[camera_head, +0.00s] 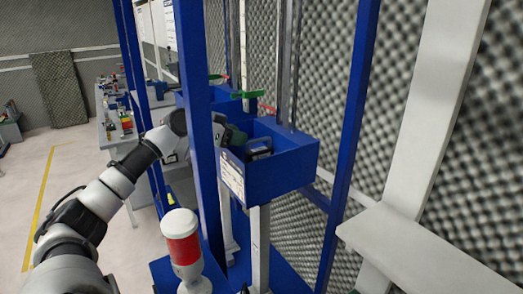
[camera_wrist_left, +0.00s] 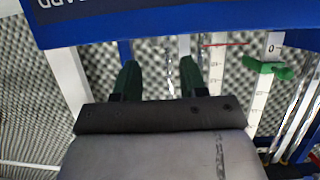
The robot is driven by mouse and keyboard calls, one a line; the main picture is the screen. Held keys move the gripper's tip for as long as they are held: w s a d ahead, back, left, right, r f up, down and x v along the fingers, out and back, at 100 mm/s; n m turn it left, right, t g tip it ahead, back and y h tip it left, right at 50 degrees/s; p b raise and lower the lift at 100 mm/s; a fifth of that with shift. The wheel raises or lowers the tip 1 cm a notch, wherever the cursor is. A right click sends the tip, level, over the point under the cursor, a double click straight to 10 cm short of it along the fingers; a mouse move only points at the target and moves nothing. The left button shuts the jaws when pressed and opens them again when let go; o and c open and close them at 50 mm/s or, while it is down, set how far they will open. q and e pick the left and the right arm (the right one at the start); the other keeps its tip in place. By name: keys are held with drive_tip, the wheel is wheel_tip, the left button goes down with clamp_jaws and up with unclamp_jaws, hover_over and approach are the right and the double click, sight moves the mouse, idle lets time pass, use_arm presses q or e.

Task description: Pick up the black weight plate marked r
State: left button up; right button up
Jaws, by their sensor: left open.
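My left gripper (camera_head: 236,136) reaches in from the left, past a blue post, to the near left side of a blue box (camera_head: 285,175). In the left wrist view its two dark green fingers (camera_wrist_left: 160,80) are apart, with nothing visible between them. A dark object (camera_head: 259,146) sits inside the box, just right of the gripper in the head view. I cannot tell whether it is the black weight plate; no letter r is readable. The box's lower interior is hidden by its walls. My right gripper is not in view.
Blue posts (camera_head: 352,130) stand around the box. A green marker (camera_head: 248,94) and a ruled scale (camera_wrist_left: 258,92) are behind it. A red and white cylinder (camera_head: 182,240) stands in front. A white ledge (camera_head: 425,250) is at right, a cluttered table (camera_head: 118,130) at far left.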

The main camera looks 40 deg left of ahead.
sight(259, 140)
use_arm(q)
drive_tip(key=p+x, duration=0.5)
drive_tip(key=x, duration=0.2)
drive_tip(key=shift+w+d+r, duration=0.1)
drive_tip(key=shift+d, duration=0.15)
drive_tip(key=shift+w+d+f+p, duration=0.1)
drive_tip(key=shift+w+f+p, duration=0.15)
drive_tip(key=shift+w+p, duration=0.05)
drive_tip(key=shift+f, duration=0.15)
clamp_jaws()
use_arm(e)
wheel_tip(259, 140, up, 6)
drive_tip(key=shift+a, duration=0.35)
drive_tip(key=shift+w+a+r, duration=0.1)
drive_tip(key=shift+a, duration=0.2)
